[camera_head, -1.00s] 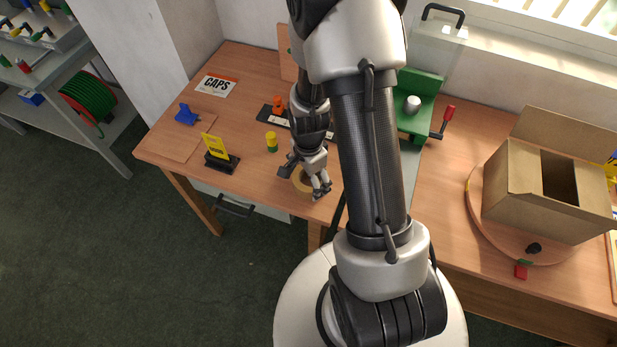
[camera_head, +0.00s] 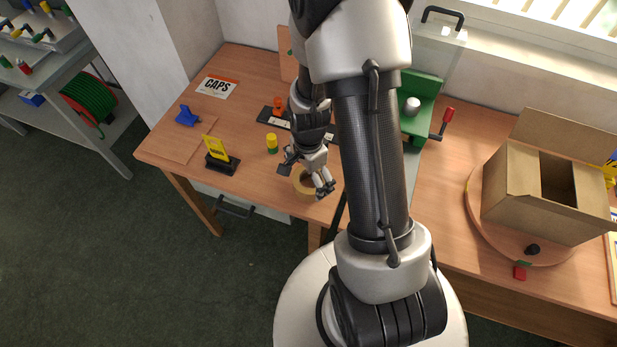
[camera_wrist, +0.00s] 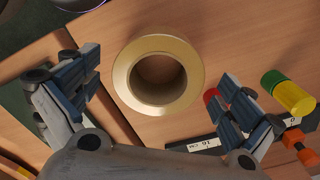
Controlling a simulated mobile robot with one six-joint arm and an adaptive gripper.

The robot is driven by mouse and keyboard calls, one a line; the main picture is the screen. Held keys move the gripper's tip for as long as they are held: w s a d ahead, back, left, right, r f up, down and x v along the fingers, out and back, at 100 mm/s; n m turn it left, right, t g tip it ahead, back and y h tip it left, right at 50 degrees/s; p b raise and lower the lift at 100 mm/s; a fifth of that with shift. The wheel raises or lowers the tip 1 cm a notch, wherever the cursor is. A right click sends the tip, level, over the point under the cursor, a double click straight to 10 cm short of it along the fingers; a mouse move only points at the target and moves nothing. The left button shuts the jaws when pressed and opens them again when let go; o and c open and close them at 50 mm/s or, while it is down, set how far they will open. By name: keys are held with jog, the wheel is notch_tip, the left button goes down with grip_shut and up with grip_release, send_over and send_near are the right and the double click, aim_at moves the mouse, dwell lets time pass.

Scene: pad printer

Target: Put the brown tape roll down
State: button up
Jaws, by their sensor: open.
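The brown tape roll (camera_head: 303,188) lies flat on the wooden table near its front edge. In the wrist view the tape roll (camera_wrist: 127,84) shows as a tan ring with its hole facing the camera. My gripper (camera_head: 306,180) is just above the roll in the head view and hides part of it. In the wrist view my gripper (camera_wrist: 160,95) has its fingers spread wide, one on each side of the roll, with a visible gap to both sides. The gripper is open and holds nothing.
A green pad printer (camera_head: 418,105) is behind my arm. A cardboard box (camera_head: 530,205) stands at right. Bare table (camera_head: 250,185) lies left of the roll.

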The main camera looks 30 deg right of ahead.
notch_tip(320, 180, up, 18)
jog(key=a+f+n+t+p, duration=0.1)
jog(key=a+n+p, duration=0.1)
jog(key=n+p, duration=0.1)
jog(key=s+a+r+n+t, duration=0.1)
jog(key=s+a+r+n, duration=0.3)
jog(key=s+r+n, duration=0.2)
jog(key=s+a+r+n+t, duration=0.2)
jog(key=s+a+r+n, duration=0.2)
jog(key=s+r+n, duration=0.3)
notch_tip(320, 180, up, 4)
jog(key=shift+s+f+n+t, duration=0.1)
jog(key=shift+s+n+t, duration=0.2)
jog(key=shift+n, duration=0.3)
